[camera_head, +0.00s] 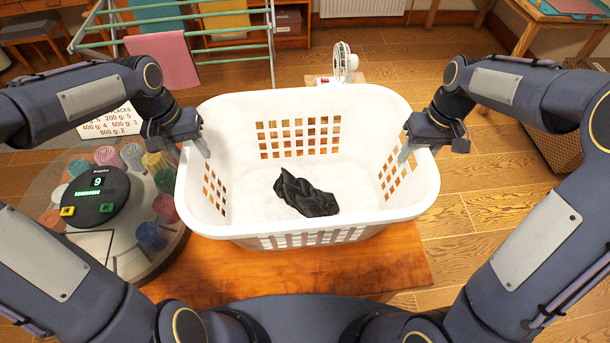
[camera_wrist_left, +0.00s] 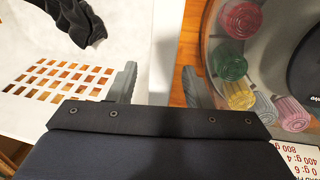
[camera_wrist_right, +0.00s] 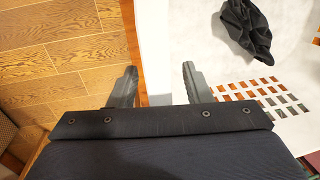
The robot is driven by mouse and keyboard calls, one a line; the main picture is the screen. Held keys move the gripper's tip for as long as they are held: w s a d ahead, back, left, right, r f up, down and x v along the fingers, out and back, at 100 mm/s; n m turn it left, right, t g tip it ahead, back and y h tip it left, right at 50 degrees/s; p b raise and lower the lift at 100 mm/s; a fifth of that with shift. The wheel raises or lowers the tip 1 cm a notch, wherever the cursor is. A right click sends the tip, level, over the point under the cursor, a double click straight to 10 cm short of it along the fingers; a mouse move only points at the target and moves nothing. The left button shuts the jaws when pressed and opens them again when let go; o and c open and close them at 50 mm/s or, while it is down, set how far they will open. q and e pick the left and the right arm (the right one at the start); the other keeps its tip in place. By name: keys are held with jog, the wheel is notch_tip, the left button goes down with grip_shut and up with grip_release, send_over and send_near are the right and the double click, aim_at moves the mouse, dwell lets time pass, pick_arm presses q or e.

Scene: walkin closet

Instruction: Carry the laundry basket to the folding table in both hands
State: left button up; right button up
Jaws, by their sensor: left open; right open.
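The white laundry basket (camera_head: 290,103) stands upright on a brown wooden surface (camera_head: 400,262) in front of me, with a crumpled black cloth (camera_head: 305,193) inside. My left gripper (camera_head: 199,143) is at the basket's left side. In the left wrist view its open fingers (camera_wrist_left: 157,86) straddle the white rim, one inside and one outside. My right gripper (camera_head: 408,146) is at the right side. In the right wrist view its open fingers (camera_wrist_right: 157,86) also lie either side of the rim. I cannot tell whether any finger touches it. Which table is the folding table is unclear.
A round stand (camera_head: 130,225) with coloured rolls and a dark display unit (camera_head: 95,195) is close on the left. Behind are a drying rack (camera_head: 180,15) with a pink cloth (camera_head: 163,60) and a white fan (camera_head: 345,60).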

pick_arm(q)
jog(key=shift+c, duration=0.2)
pick_arm(e)
jog(key=shift+c, duration=0.3)
pick_arm(q)
grip_shut()
pick_arm(e)
grip_shut()
pick_arm(q)
jog(key=shift+r, duration=0.1)
pick_arm(e)
jog(key=shift+r, duration=0.1)
